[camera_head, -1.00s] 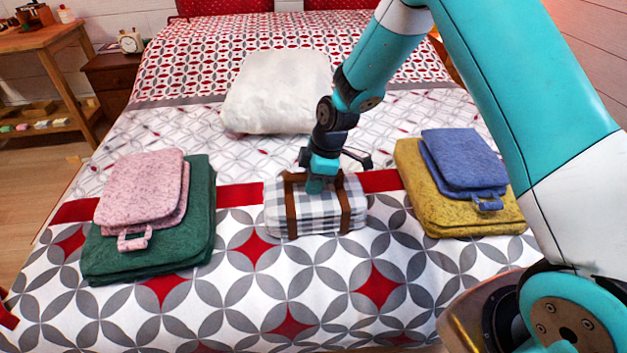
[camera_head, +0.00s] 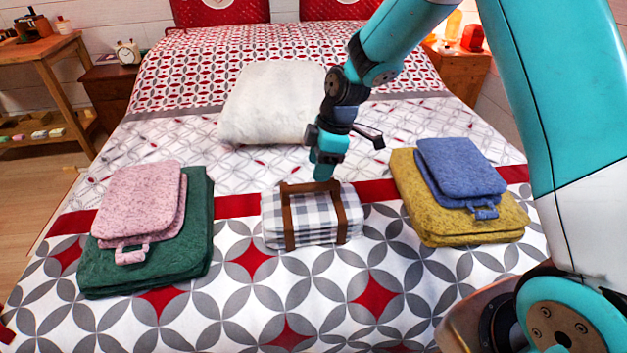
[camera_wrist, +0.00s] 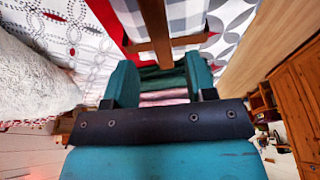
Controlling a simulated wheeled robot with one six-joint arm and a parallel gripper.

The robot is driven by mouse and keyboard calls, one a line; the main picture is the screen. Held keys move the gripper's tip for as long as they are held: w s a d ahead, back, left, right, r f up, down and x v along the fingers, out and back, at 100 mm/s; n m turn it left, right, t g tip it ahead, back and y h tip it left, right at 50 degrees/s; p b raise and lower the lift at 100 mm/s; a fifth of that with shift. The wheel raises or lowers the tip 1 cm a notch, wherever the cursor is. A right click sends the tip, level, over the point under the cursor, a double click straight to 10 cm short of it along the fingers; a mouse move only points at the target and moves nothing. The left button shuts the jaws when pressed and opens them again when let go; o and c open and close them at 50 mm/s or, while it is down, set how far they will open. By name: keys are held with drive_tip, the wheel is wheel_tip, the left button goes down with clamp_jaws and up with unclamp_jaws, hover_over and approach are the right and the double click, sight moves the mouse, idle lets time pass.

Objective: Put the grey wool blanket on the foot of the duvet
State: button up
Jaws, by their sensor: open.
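A folded grey-and-white checked blanket (camera_head: 312,222) with brown straps and a brown handle (camera_head: 311,187) lies on the patterned duvet (camera_head: 330,322), across its red band near the foot. No plain grey blanket shows. My gripper (camera_head: 324,172) is open and empty, just above the handle at the blanket's far edge. In the wrist view, my gripper's two teal fingers (camera_wrist: 160,82) stand apart, with a brown strap (camera_wrist: 155,30) and part of the checked blanket (camera_wrist: 187,15) beyond them. Whether the fingertips touch the handle cannot be told.
A pink folded piece (camera_head: 137,203) lies on a green blanket (camera_head: 185,245) at left. A blue piece (camera_head: 458,168) lies on a yellow blanket (camera_head: 455,225) at right. A white pillow-like bundle (camera_head: 268,100) lies behind. The duvet's near side is clear.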

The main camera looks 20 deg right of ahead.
drive_tip(key=v, duration=0.3)
drive_tip(key=shift+r, duration=0.25)
drive_tip(key=s+a+r+m, duration=0.4)
drive_tip(key=s+a+r, duration=0.1)
drive_tip(key=s+r, duration=0.55)
drive_tip(key=s+r+m, duration=0.1)
drive_tip(key=s+m, duration=0.1)
drive_tip(key=s, duration=0.6)
drive_tip(key=s+a+r+m+y, duration=0.1)
drive_tip(key=s+r+m, duration=0.1)
drive_tip(key=s, duration=0.7)
drive_tip(key=shift+a+m+g, duration=0.2)
drive_tip(key=shift+m+g, duration=0.1)
drive_tip(key=shift+m, duration=0.1)
